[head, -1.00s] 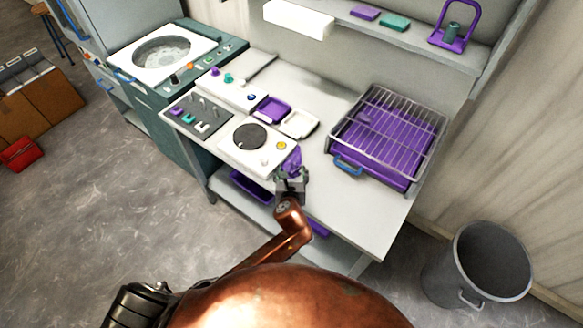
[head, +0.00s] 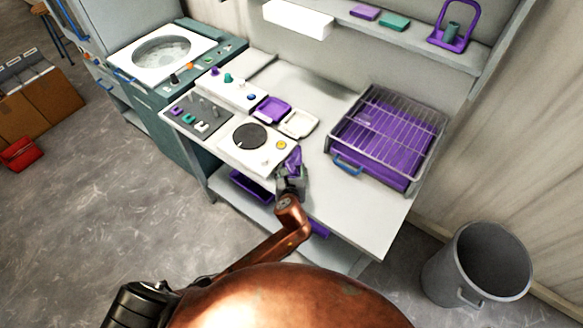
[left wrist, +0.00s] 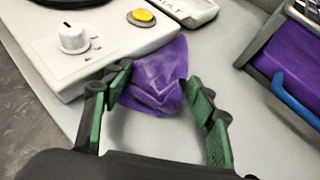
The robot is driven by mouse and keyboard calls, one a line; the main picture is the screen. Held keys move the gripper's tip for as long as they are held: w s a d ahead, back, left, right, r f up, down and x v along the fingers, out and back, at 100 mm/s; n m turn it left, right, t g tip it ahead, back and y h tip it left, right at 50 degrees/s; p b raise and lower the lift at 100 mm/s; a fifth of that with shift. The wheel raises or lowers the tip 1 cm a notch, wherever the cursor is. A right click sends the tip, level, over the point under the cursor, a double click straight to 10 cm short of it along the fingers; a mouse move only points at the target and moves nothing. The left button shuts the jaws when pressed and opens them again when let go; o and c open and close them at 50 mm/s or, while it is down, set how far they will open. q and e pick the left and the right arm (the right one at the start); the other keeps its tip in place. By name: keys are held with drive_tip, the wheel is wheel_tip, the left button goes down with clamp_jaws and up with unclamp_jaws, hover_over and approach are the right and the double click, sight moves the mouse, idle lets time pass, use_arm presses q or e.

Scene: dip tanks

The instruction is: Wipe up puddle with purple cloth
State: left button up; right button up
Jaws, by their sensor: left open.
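The purple cloth (left wrist: 155,75) lies crumpled on the grey bench top, against the corner of the white device with the yellow button. In the head view the cloth (head: 294,158) shows just beyond my left gripper (head: 289,180). In the left wrist view my left gripper (left wrist: 160,100) is open, its green-padded fingers on either side of the cloth's near part. I cannot tell whether the fingers touch it. No puddle can be made out clearly on the bench. My right gripper is not in view.
The white device (head: 262,160) with a dark round plate stands left of the cloth. A wire rack over a purple tray (head: 370,157) stands at the right. Small trays (head: 272,110) sit behind. Bare bench top (head: 345,208) lies between cloth and front right edge. A grey bin (head: 450,270) stands on the floor.

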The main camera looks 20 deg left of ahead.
use_arm(q)
drive_tip(key=shift+f, duration=0.15)
drive_tip(key=c, duration=0.4)
drive_tip(key=shift+s+f, duration=0.15)
drive_tip(key=shift+f, duration=0.05)
clamp_jaws()
idle(0.6)
wheel_tip(320, 180, up, 13)
drive_tip(key=p, duration=1.5)
drive_tip(key=shift+f, duration=0.2)
